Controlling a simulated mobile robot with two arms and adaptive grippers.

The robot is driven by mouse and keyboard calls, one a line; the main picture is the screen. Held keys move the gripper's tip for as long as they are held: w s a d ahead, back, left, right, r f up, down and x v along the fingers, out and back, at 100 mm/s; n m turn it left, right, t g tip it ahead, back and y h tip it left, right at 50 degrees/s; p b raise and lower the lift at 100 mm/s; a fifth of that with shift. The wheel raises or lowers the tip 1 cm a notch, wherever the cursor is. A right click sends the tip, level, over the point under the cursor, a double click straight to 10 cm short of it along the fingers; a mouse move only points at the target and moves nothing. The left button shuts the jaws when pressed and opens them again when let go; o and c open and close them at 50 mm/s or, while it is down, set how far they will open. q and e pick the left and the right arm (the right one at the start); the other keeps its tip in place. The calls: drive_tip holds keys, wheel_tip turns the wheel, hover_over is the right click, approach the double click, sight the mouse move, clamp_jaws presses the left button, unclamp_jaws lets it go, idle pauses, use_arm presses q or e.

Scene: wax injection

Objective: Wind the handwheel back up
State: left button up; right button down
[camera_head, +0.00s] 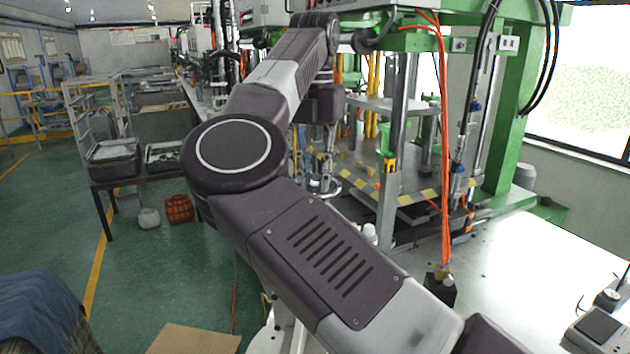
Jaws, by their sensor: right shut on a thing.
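The handwheel (333,193) shows as a small metal ring low at the front of the green press, near the middle of the view. My right gripper (321,178) points down at it from above and is shut on it. The fingers look small and dark, so the exact contact with the rim is hard to make out. My right arm crosses the view and hides the left part of the press and the space in front of it. My left gripper is not in view.
The green press (520,120) has grey posts, a plate with yellow-striped edges (428,194) and orange hoses (444,150). A white worktop (530,270) lies at the right. Dark bins (113,160) stand on a table at the left. Green floor is open beyond.

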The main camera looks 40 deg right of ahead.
drive_tip(key=n+b, duration=0.1)
drive_tip(key=n, duration=0.4)
drive_tip(key=shift+f+n, duration=0.1)
drive_tip(key=shift+n, duration=0.2)
drive_tip(key=n+b, duration=0.1)
drive_tip(key=n, duration=0.4)
idle(0.4)
drive_tip(key=c, duration=2)
unclamp_jaws()
drive_tip(key=shift+c, duration=0.2)
wheel_tip(320, 180, up, 7)
drive_tip(key=shift+s+f, duration=0.1)
drive_tip(key=shift+f, duration=0.1)
drive_tip(key=shift+r, duration=0.5)
